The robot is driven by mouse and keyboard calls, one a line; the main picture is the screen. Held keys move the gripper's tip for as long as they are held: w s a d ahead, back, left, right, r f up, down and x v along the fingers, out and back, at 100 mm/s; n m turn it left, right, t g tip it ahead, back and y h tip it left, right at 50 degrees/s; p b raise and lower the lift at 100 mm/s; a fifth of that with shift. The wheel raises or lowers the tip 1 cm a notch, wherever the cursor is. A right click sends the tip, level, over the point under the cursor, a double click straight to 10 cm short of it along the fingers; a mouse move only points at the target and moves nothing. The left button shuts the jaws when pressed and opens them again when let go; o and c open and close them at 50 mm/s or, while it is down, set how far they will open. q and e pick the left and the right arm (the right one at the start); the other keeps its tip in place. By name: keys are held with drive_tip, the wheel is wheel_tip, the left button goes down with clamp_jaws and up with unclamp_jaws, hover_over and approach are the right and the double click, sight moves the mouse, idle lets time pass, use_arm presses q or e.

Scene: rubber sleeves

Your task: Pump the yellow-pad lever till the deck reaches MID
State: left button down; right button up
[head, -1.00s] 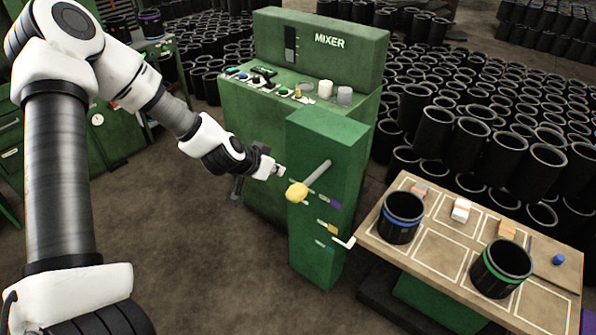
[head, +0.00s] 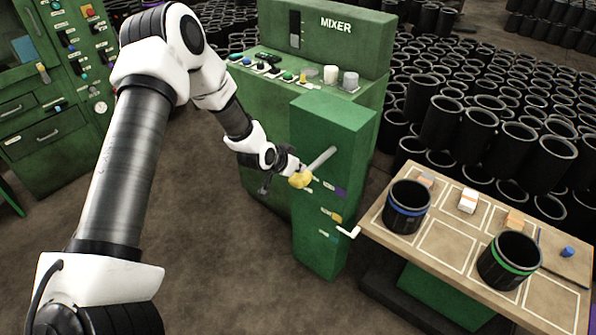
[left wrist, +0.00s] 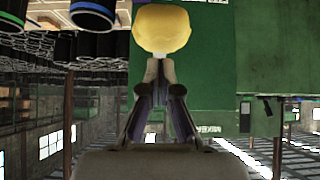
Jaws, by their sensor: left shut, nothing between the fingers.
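The yellow pad (head: 301,180) sits on the end of a grey lever bar (head: 321,159) that sticks out of a green post (head: 330,255). My left gripper (head: 293,170) is shut and empty, right by the pad. In the left wrist view the closed fingertips (left wrist: 159,62) are just below the pad (left wrist: 161,28); I cannot tell whether they touch. The deck (head: 440,245) is a tan tabletop right of the post. Its white pointer (head: 350,232) is near the post's yellow (head: 335,217) and teal (head: 328,235) marks; their labels are unreadable. My right gripper is out of view.
A blue-banded black sleeve (head: 407,207) and a green-banded one (head: 510,260) stand on the deck with small blocks. The green MIXER cabinet (head: 340,55) is behind the post. Stacked black sleeves fill the back right. The floor left of the post is clear.

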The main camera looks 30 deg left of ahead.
use_arm(q)
drive_tip(key=shift+f, duration=0.65)
